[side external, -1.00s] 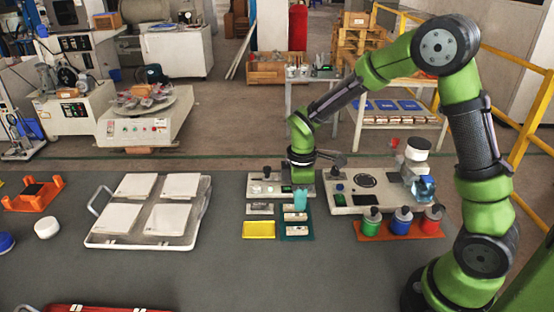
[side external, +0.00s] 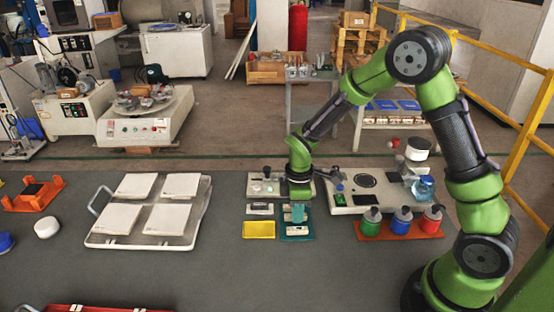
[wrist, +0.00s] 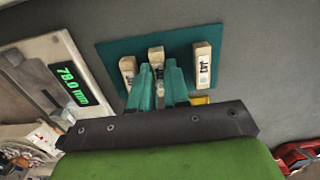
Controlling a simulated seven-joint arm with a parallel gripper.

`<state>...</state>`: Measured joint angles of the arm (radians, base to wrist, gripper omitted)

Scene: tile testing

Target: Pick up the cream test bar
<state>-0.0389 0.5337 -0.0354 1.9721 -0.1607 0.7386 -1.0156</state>
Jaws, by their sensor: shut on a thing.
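The teal mat (wrist: 116,51) carries several small cream bars with labels. In the wrist view, one bar (wrist: 128,66) lies at the left, one (wrist: 156,54) in the middle and one (wrist: 202,66) at the right. My gripper (wrist: 159,70) has its teal fingers on either side of the middle bar and is shut on it. I cannot tell whether that bar is clear of the mat. In the side view, my gripper (side external: 298,213) is low over the mat (side external: 284,238) and hides the held bar. A bar (side external: 297,230) shows in front of it.
A yellow tray (side external: 258,230) lies left of the mat. A gauge with a green display (wrist: 72,86) stands close by. Red, blue and green jars sit in an orange rack (side external: 385,234) at right. A white tray of tiles (side external: 203,205) is at left.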

